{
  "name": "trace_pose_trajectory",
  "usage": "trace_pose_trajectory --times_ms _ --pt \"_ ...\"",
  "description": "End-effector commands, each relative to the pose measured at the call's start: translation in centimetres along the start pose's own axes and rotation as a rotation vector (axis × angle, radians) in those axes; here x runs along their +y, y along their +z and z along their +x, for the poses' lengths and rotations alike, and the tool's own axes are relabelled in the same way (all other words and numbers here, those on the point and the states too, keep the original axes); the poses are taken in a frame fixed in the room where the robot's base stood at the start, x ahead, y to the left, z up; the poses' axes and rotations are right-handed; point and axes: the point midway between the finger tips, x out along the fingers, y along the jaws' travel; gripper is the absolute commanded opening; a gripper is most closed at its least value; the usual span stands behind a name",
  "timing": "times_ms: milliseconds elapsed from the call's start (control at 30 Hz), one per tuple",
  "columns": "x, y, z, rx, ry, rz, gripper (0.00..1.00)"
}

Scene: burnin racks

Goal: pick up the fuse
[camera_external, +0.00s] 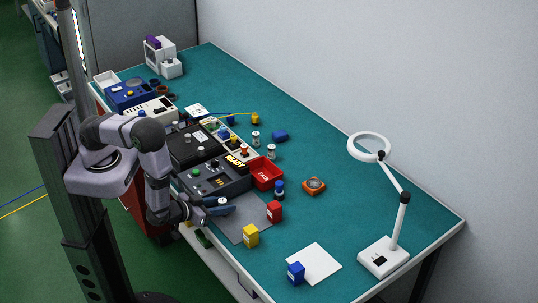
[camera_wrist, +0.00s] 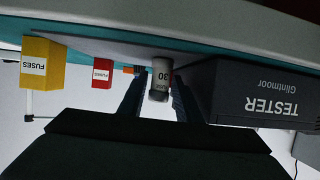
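In the wrist view, a small white cylindrical fuse (camera_wrist: 161,74) marked "30", with dark ends, is at the grey mat near the tester. My gripper (camera_wrist: 158,90) is open, with one dark finger on each side of the fuse. A gap shows on the left side; contact on the right cannot be told. In the external view my gripper (camera_external: 214,208) is low over the mat's left edge, beside the tester, and the fuse there is hard to make out.
The black tester (camera_external: 216,178) with a lit READY sign stands close beside my gripper, with a red bin (camera_external: 266,173) beyond. A red box (camera_external: 274,211), yellow box (camera_external: 251,235) and blue box (camera_external: 296,273) stand on the near side. A magnifier lamp (camera_external: 383,257) stands right.

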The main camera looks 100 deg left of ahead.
Motion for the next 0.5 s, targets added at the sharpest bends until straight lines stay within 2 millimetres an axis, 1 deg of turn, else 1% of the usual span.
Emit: trace_pose_trajectory --times_ms 67,167,200,500 --pt "0.02 0.01 -0.01 0.0 0.0 0.0 0.31" --pt "0.02 0.01 -0.02 0.0 0.0 0.0 0.1" --pt "0.02 0.01 -0.02 0.0 0.0 0.0 0.0" --pt "0.03 -0.02 -0.04 0.0 0.001 -0.001 0.0"
